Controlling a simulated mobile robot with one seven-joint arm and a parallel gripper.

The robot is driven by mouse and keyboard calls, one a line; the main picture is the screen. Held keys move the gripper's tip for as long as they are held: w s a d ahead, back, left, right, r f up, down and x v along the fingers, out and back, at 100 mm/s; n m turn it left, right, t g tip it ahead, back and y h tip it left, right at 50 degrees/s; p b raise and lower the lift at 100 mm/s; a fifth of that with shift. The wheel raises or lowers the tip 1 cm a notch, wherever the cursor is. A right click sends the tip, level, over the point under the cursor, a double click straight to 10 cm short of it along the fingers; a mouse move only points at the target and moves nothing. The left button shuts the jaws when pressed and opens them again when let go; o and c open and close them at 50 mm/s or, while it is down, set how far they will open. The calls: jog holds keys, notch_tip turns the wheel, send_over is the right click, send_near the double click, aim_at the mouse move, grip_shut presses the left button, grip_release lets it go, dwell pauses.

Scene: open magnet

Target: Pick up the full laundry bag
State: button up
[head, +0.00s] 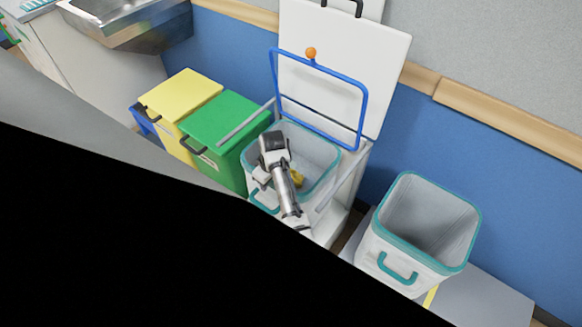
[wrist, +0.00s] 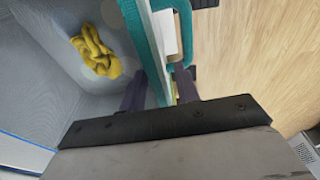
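The full laundry bag (head: 326,187) is a pale, stiff tub with a teal rim. It sits in the cart's frame in the head view, with a crumpled yellow cloth (wrist: 95,52) inside. My gripper (wrist: 163,82) is at the bag's front rim in the wrist view. One dark finger is inside the wall and one is outside, near the teal handle (wrist: 184,28). The fingers stand close on both sides of the rim and look shut on it. My arm hides part of the bag in the head view.
The cart's white lid (head: 345,75) and blue hoop (head: 320,65) with an orange knob stand raised behind the bag. A second, empty bag (head: 400,262) stands at the right on a grey platform. Green (head: 228,125) and yellow (head: 180,97) lidded bins stand close on the left.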

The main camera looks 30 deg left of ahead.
grip_shut()
dwell(1.4)
jog(key=shift+w+a+r, duration=0.1)
jog(key=shift+r, duration=0.05)
